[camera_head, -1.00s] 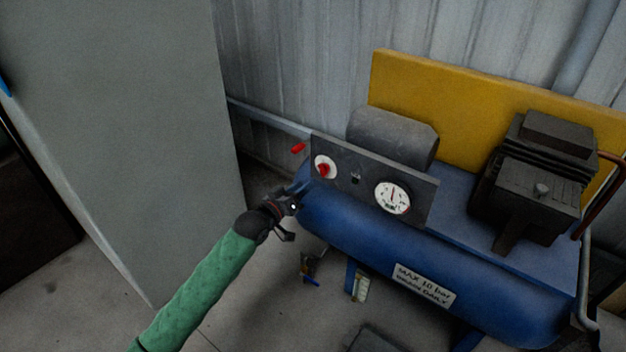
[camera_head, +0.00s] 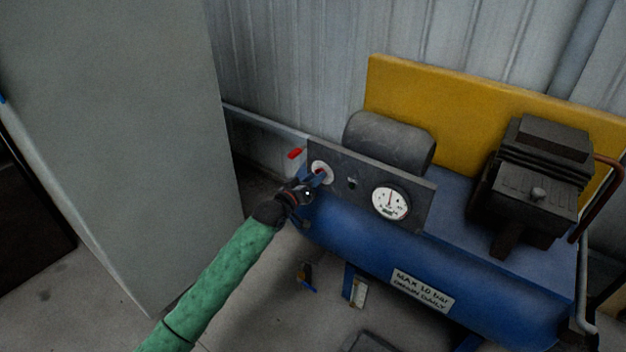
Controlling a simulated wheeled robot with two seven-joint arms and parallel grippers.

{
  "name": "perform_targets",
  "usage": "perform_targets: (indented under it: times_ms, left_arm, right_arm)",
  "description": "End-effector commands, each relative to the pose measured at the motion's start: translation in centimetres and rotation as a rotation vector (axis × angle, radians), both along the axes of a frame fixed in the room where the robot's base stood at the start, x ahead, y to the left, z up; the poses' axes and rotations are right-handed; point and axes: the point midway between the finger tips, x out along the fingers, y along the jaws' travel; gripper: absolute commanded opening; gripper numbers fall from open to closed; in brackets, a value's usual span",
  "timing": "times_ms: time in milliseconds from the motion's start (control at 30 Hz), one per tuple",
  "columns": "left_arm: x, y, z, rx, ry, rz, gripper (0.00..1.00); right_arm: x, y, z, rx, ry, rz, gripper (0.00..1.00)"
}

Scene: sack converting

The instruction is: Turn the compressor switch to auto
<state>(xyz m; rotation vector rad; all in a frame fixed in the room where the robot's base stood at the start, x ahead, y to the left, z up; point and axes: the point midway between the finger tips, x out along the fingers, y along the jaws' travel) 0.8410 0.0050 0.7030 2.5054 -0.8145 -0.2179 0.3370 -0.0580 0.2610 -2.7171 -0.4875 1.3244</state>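The compressor (camera_head: 350,235) is a blue tank with a dark control panel (camera_head: 408,182) on its front left. The switch (camera_head: 319,169) is a red knob on a round white dial at the panel's left end. My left gripper (camera_head: 318,180) is right at the switch, its fingers overlapping the lower part of the dial. The fingers partly hide the knob, so I cannot tell whether they touch it or how wide they are apart. Any dial lettering is too small to read. My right gripper does not show.
A pressure gauge (camera_head: 390,202) sits on the panel's right side. A red lever (camera_head: 295,153) sticks out left of the panel. A tall grey cabinet (camera_head: 130,130) stands at left. A yellow board (camera_head: 440,105) and a black pump (camera_head: 535,180) are behind and right.

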Motion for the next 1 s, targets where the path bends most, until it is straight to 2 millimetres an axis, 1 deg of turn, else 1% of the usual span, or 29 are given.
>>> perform_targets:
  times_ms: [67, 100, 233, 267, 667, 867, 1000]
  left_arm:
    - [0.0, 0.0, 0.0, 0.0, 0.0, 0.0, 0.31]
    - [0.0, 0.0, 0.0, 0.0, 0.0, 0.0, 0.29]
    - [0.0, 0.0, 0.0, 0.0, 0.0, 0.0, 0.03]
    - [0.0, 0.0, 0.0, 0.0, 0.0, 0.0, 0.0]
    - [0.0, 0.1, 0.1, 0.036, -0.025, 0.0, 0.0]
    - [-0.1, 0.1, 0.2, 0.128, -0.089, 0.0, 0.0]
    - [-0.1, 0.0, 0.2, 0.221, -0.157, -0.001, 0.0]
  right_arm:
    - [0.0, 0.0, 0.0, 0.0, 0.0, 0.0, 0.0]
    - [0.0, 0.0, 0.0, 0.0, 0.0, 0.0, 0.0]
    - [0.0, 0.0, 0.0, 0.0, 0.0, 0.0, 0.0]
    - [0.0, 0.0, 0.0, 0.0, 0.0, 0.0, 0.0]
    - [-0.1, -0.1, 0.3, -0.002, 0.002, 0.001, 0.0]
    - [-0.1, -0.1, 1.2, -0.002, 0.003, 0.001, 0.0]
    - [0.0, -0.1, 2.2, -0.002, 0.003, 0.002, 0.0]
